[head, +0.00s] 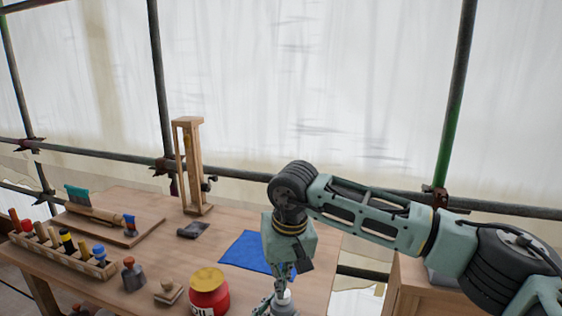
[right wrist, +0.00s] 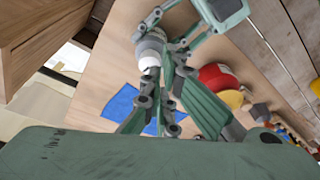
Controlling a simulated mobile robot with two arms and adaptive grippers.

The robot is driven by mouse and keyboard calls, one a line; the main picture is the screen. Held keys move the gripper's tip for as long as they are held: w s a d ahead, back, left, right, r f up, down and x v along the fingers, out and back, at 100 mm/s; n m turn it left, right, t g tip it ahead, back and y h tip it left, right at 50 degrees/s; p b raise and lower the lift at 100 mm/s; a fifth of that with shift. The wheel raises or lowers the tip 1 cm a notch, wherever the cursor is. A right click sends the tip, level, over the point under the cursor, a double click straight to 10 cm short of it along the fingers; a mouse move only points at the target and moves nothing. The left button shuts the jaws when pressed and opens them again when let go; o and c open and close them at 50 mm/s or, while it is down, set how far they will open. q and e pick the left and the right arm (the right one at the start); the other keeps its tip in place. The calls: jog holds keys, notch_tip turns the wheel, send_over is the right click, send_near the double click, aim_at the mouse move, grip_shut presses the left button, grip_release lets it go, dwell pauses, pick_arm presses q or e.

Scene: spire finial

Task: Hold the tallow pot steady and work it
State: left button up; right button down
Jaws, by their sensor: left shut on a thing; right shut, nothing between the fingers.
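The tallow pot, a small grey pot with a white top (head: 284,298), is at the bottom edge of the head view, its lower part cut off. It also shows in the right wrist view (right wrist: 150,60). My left gripper (head: 264,306) is shut on it from the side; only a little of that gripper shows in the head view, and its links show at the top of the right wrist view (right wrist: 163,24). My right gripper (head: 284,284) is shut and empty, pointing down close to the pot's top. Whether it touches the pot I cannot tell.
A red jar with a yellow lid (head: 209,291) stands left of the pot. A blue cloth (head: 248,252) lies behind. A wooden stamp (head: 168,291), a rack of tools (head: 60,250), a brush board (head: 105,222) and a wooden frame (head: 193,170) occupy the table's left side.

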jog(key=shift+s+a+f, duration=0.1)
jog(key=shift+s+f, duration=0.05)
jog(key=shift+f, duration=2.75)
jog(key=shift+w, duration=0.2)
jog(key=shift+d, duration=0.35)
jog(key=shift+d+f, duration=0.1)
jog(key=shift+d, duration=0.45)
jog(key=shift+w+d+f, duration=0.1)
jog(key=shift+w+d, duration=0.15)
jog(key=shift+d, duration=0.35)
jog(key=shift+s, duration=0.15)
